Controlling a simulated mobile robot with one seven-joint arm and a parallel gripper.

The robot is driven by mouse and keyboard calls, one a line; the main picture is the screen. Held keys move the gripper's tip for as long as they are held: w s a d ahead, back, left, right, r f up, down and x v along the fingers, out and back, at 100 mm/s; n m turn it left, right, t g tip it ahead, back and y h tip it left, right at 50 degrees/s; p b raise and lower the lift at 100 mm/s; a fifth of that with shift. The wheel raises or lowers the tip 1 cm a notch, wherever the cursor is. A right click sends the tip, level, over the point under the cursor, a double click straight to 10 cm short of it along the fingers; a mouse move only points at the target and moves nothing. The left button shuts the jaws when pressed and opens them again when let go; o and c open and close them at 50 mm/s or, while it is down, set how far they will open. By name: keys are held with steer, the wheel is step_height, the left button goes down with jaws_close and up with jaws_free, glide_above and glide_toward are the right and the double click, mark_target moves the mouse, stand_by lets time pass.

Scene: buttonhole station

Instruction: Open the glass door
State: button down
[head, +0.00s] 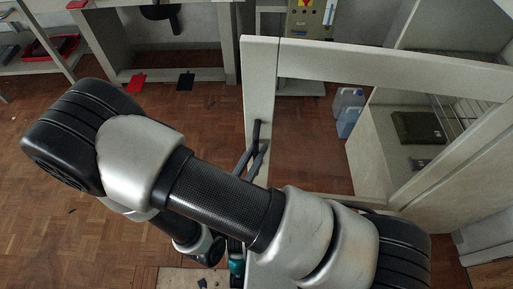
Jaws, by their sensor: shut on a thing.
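The glass door (259,92) has a pale cream frame around a clear pane and stands in the middle and right of the head view. A dark bar handle (256,131) is on its left upright. My gripper (250,155) is at this handle, its dark fingers shut on it. My arm crosses in front and hides most of the gripper's body and the lower left part of the door frame. The exact grip is small and partly hidden.
Behind the pane are blue-white containers (348,112), a dark green box (418,127) and a wire rack (462,118). A pale workbench (160,76) stands at the back left, with red (136,83) and black (185,81) pieces below. The wooden floor at left is mostly clear.

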steer(key=shift+s, duration=0.15)
steer(key=c, duration=2)
jaws_free()
steer(key=shift+c, duration=0.2)
steer(key=v, duration=1.7)
steer(key=shift+s, duration=0.2)
